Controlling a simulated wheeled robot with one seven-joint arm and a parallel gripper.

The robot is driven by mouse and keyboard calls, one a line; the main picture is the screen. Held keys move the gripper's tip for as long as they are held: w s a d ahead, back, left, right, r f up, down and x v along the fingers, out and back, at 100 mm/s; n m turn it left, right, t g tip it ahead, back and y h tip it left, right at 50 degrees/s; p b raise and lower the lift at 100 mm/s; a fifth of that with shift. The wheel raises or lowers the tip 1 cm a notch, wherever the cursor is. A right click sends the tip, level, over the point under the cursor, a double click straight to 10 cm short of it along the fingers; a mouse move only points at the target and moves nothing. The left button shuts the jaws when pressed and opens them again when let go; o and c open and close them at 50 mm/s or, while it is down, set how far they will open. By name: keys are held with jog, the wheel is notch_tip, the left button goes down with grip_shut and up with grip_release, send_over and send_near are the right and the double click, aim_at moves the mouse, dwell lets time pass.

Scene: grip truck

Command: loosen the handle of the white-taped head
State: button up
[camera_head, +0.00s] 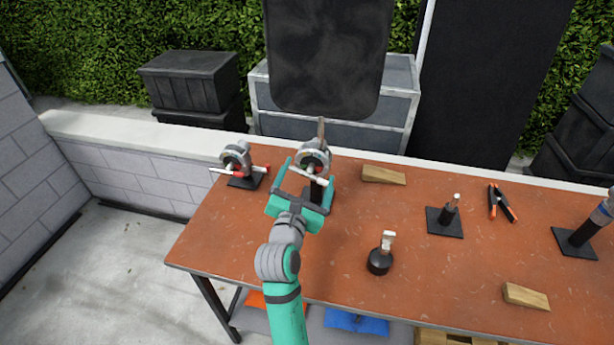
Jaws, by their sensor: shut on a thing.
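The white-taped head (318,148) is a round grey grip head on a black stand near the back left of the table. A dark plate rises from it. Its white handle (309,174) slants across the front of the head. My gripper (307,181), teal and grey, reaches it from the front and is shut on the handle. The exact finger contact is small and partly hidden by the gripper body, which also covers much of the stand. A second grey head (236,157) with a red-taped handle (228,173) stands to the left on its own black base.
The brown table (330,270) also holds wooden wedges (384,175), a black-based pin (380,258), a stand with a short post (445,218) and orange-tipped clamps (502,203). Another stand (578,238) is at the right. The front middle is mostly clear.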

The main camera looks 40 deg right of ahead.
jog(key=shift+w+a+f, duration=0.1)
jog(key=shift+f, duration=0.05)
jog(key=o, duration=0.9)
jog(key=v, duration=1)
jog(key=shift+s+a, duration=0.2)
jog(key=shift+s, duration=0.15)
jog(key=shift+w, duration=0.1)
